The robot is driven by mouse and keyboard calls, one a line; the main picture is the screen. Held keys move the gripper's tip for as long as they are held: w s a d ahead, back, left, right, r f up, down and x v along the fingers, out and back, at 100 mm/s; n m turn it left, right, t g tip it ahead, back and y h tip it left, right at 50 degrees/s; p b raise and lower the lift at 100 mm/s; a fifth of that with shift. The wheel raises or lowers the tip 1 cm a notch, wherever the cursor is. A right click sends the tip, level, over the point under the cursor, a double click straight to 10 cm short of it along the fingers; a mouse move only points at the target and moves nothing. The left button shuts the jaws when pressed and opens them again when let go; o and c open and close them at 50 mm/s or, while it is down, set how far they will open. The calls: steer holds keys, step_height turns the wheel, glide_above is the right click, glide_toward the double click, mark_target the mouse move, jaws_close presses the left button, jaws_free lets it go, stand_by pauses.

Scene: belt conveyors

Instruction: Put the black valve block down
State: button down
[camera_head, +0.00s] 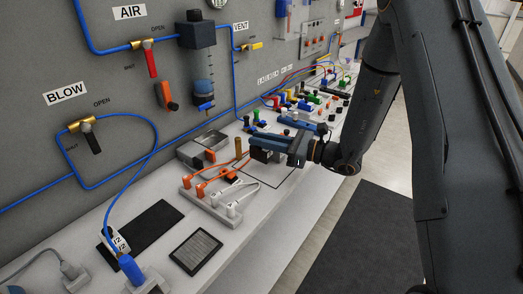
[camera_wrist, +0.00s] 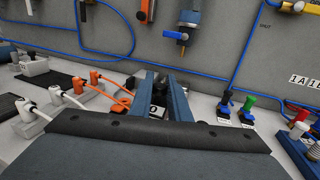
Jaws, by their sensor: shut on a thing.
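The black valve block (camera_head: 261,155) is held between the fingers of my gripper (camera_head: 266,141), above or at the bench top; I cannot tell whether it touches. A thin black outlined area (camera_head: 283,178) on the white bench lies under and beside it. In the wrist view, my gripper (camera_wrist: 163,82) has its two blue fingers on either side of the dark block (camera_wrist: 158,99), which shows a small white label. Most of the block is hidden by the fingers and gripper body.
An orange-and-white plug strip (camera_head: 213,199) with orange cables stands close left of the gripper. A grey metal tray (camera_head: 201,147) sits behind. Several coloured fittings (camera_head: 300,100) crowd the bench farther back. A dark grille (camera_head: 196,251) lies near the front.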

mark_target(262, 151)
steer(key=shift+f+p, duration=0.45)
steer(key=shift+f, duration=1.65)
steer(key=shift+f, duration=0.2)
steer(key=c, duration=1.7)
jaws_free()
steer(key=shift+o, duration=0.2)
steer(key=shift+r, duration=0.1)
